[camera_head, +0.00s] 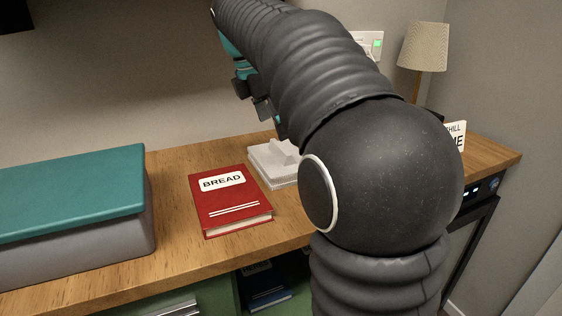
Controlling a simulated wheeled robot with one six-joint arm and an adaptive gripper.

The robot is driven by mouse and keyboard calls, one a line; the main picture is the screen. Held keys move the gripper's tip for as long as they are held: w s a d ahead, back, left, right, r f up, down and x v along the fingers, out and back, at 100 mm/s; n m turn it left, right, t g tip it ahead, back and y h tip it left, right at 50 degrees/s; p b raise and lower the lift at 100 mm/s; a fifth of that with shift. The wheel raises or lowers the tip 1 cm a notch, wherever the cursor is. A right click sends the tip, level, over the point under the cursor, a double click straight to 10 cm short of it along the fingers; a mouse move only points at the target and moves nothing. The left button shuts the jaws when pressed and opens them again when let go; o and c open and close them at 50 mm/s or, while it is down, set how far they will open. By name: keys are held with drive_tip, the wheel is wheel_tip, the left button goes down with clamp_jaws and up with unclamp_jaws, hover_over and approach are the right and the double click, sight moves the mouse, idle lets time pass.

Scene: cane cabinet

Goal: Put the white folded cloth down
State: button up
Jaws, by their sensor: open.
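The white folded cloth (266,163) lies on the wooden top of the cabinet (171,205), just behind and to the right of the red book. A raised ridge shows on its upper face. My arm hides its right side. My gripper (272,125) is above the cloth, near the wall, and partly hidden by my arm. It is open, and a gap shows between its fingers and the cloth.
A red book (231,204) labelled BREAD lies in front of the cloth. A grey box with a teal lid (72,187) fills the left. A lamp (423,48) and a white sign (456,134) stand at the right. A dark blue book (264,286) sits below.

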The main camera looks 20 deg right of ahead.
sight(279, 142)
drive_tip(key=shift+b+x, duration=0.45)
drive_tip(key=shift+x, duration=1.95)
drive_tip(key=c, duration=0.9)
drive_tip(key=shift+c, duration=0.2)
drive_tip(key=shift+r, duration=0.15)
